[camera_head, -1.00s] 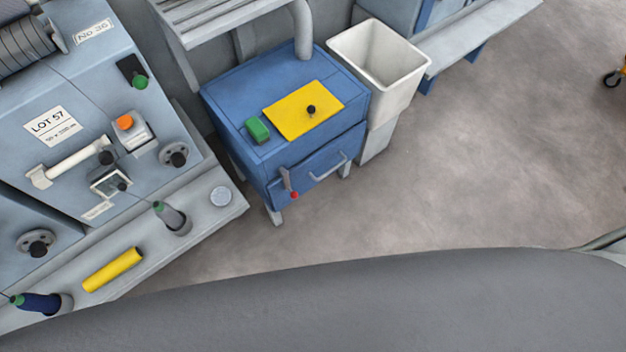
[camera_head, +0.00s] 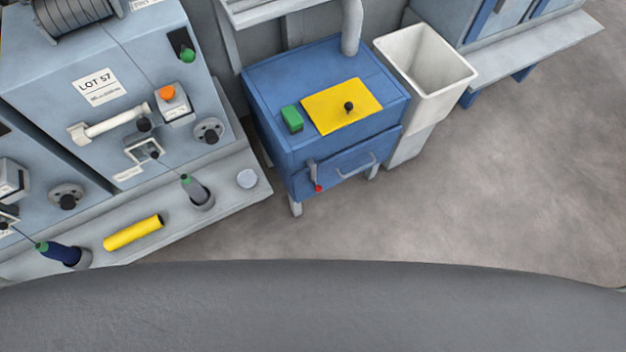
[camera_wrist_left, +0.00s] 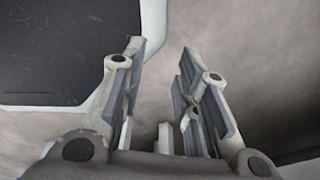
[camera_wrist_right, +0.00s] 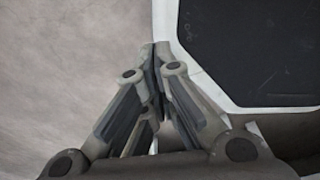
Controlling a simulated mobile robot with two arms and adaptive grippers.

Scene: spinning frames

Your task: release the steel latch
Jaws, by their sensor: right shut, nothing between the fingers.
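A small steel latch (camera_head: 313,174) with a red tip hangs on the front of the blue cabinet (camera_head: 290,160), left of a grey bar handle (camera_head: 357,166). The cabinet's front panel looks closed. My left gripper (camera_wrist_left: 161,52) is open with nothing between its fingers, above bare floor in the left wrist view. My right gripper (camera_wrist_right: 155,50) is shut and empty, its fingertips together in the right wrist view. Neither gripper shows in the head view, so both are away from the latch.
The cabinet top holds a yellow plate (camera_head: 325,116) with a black knob and a green block (camera_head: 292,119). A white bin (camera_head: 425,58) stands to its right. A spinning machine (camera_head: 60,95) with spindles and a yellow tube (camera_head: 133,232) is at left. Floor (camera_head: 520,170) at right is clear.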

